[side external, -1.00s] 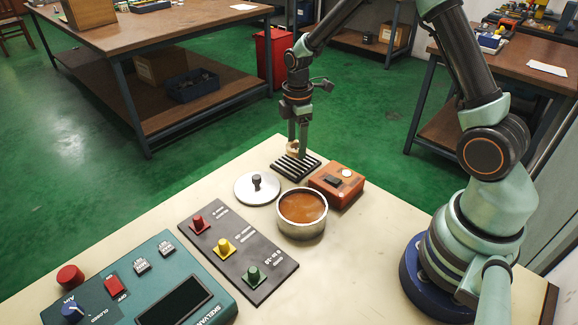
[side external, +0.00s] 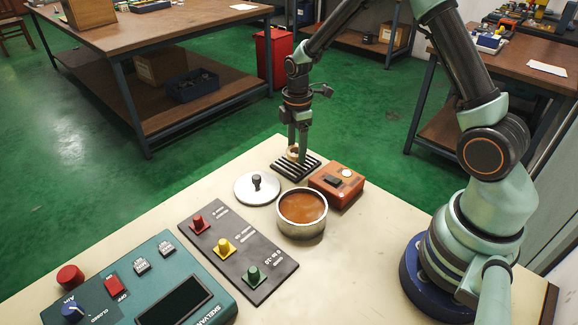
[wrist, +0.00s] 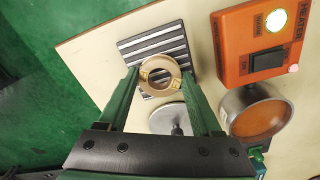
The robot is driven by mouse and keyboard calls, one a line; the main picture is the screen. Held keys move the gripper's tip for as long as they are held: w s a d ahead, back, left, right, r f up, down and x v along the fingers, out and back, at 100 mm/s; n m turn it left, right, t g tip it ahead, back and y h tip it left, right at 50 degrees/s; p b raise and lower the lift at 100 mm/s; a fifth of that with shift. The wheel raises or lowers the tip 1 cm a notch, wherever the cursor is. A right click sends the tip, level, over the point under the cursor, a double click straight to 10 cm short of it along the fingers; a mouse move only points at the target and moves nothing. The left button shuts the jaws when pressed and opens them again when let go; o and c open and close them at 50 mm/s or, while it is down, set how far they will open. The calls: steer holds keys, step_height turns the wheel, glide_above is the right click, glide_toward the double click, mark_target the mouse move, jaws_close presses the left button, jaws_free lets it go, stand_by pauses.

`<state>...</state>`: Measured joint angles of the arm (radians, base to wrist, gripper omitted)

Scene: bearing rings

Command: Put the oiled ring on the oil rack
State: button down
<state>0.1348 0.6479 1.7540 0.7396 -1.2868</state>
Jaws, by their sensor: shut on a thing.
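The ring (wrist: 143,76), tan and glossy, is between the fingertips of my gripper (wrist: 160,78) in the wrist view. In the side view it also shows as a small tan ring (side external: 292,154) low between the fingers. My gripper (side external: 297,156) is shut on it, over the black slatted rack (side external: 285,172). The rack (wrist: 128,48) lies just behind the ring in the wrist view. The ring is at or just above the slats; I cannot tell whether it touches them.
An oil pot (side external: 302,208) and an orange heater box (side external: 337,184) stand close to the rack. Nearer are a switch panel (side external: 238,250) and a teal control box (side external: 160,290). The table's far edge is just beyond the rack.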

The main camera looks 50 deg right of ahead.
steer(key=shift+f, duration=0.75)
stand_by(1.0)
jaws_free()
step_height(320, 180, up, 8)
steer(key=shift+f, duration=0.2)
stand_by(0.8)
